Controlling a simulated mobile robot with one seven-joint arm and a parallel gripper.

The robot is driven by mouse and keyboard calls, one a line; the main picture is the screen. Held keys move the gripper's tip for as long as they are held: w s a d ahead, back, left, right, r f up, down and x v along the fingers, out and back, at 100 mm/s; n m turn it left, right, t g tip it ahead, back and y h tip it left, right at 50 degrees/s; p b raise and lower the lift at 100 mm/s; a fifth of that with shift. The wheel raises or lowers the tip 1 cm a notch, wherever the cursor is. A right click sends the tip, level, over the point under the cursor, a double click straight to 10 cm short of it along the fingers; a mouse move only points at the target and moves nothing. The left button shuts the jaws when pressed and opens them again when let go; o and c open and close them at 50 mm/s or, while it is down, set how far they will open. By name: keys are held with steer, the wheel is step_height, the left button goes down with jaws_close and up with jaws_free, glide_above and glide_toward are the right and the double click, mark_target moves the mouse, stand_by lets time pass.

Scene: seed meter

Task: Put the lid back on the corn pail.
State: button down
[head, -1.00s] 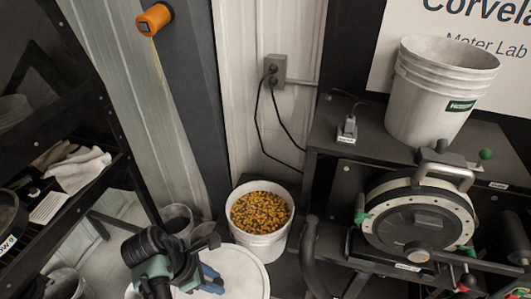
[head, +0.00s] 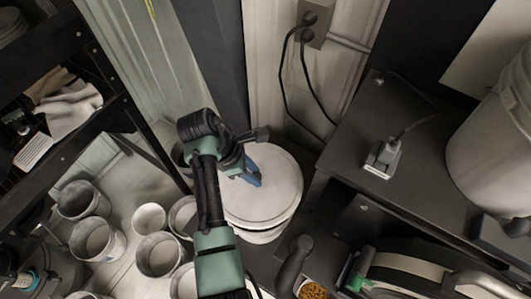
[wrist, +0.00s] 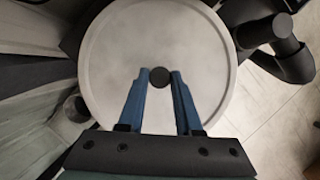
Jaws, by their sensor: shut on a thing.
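The round white lid (head: 282,188) lies over the top of the white pail (head: 262,237) in the head view and hides its mouth. Only a strip of pail wall shows below the lid's near edge. I cannot tell whether the lid touches the rim or hovers just above it. In the wrist view the lid (wrist: 205,45) fills the middle and looks level with the camera. My gripper (head: 256,180) is above the lid. Its blue fingers (wrist: 160,78) are shut on the lid's small dark knob (wrist: 160,76).
Several grey buckets (head: 97,238) stand on the floor to the left, beside a dark shelf rack (head: 118,75). A dark bench (head: 345,150) with a plug block (head: 382,156) stands close on the right. Some corn (head: 313,290) shows at the bottom edge.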

steer(key=shift+f+b, duration=2.15)
steer(key=shift+b, duration=0.55)
step_height(320, 180, down, 2)
steer(key=shift+b, duration=0.35)
steer(key=shift+r+p, duration=0.1)
steer(key=shift+p, duration=0.7)
steer(key=shift+f+p, duration=0.25)
steer(key=shift+p, duration=0.3)
stand_by(0.4)
steer(key=shift+c, duration=0.2)
jaws_free()
stand_by(0.5)
steer(key=shift+r, duration=0.1)
